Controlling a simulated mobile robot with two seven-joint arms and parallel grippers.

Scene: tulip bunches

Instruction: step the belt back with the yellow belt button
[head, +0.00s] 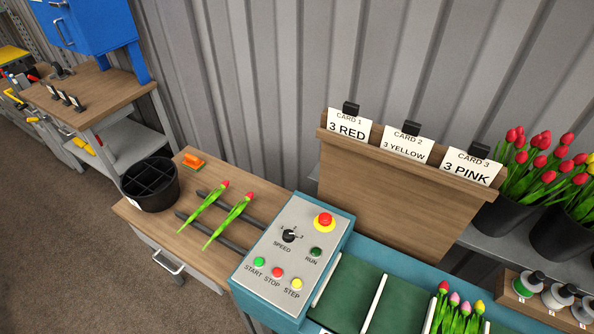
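The yellow button (297,284), labelled STEP, sits at the lower right of the grey control panel (270,262). To its left are the red STOP button (277,272) and the green START button (258,262). The dark green belt (397,306) runs to the right of the panel, with pale dividers (374,303) across it. A group of tulips (457,311) with red, pink and yellow heads lies on the belt at the lower right, partly cut off by the frame edge. Neither of my grippers is in view.
A large red emergency button (324,221), a SPEED knob (288,236) and a dark green RUN lamp (316,251) share the panel. Two red tulips (231,216) lie across dark bars on the wooden bench (150,229). A black divided bucket (151,184) stands left of them.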

